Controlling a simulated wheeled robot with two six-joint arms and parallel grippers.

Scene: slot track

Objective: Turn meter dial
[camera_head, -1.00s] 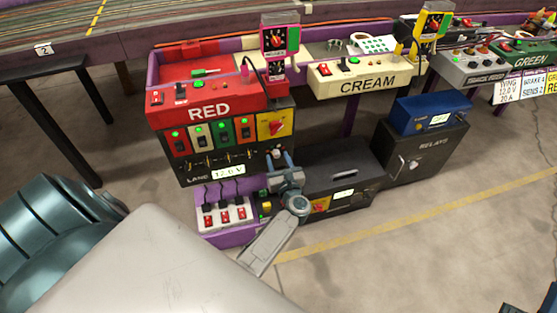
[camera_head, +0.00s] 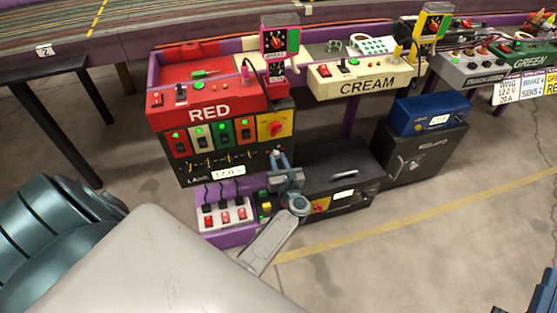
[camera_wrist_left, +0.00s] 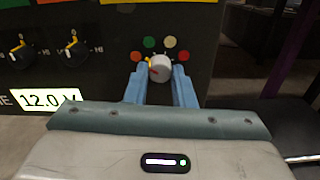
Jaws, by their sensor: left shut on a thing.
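The meter dial (camera_wrist_left: 160,68) is a round pale knob with a yellow mark toward its upper left, on the black panel under the red station. Red, green, yellow and orange-red dots arc above it. My left gripper (camera_wrist_left: 159,76) is shut on the dial, one blue finger at each side. In the head view my left gripper (camera_head: 277,160) is at the panel's lower right and mostly hides the dial. The lit voltage display (camera_wrist_left: 46,99) reads 12.0 V. Blue parts, possibly of my right gripper (camera_head: 540,290), show cut off at the bottom right corner.
Small black knobs (camera_wrist_left: 73,50) sit left of the dial. A purple switch box (camera_head: 228,236) and a black case with a handle (camera_head: 335,170) stand close around my left gripper. A dark relays cabinet (camera_head: 425,150) stands further right. The floor in front is clear.

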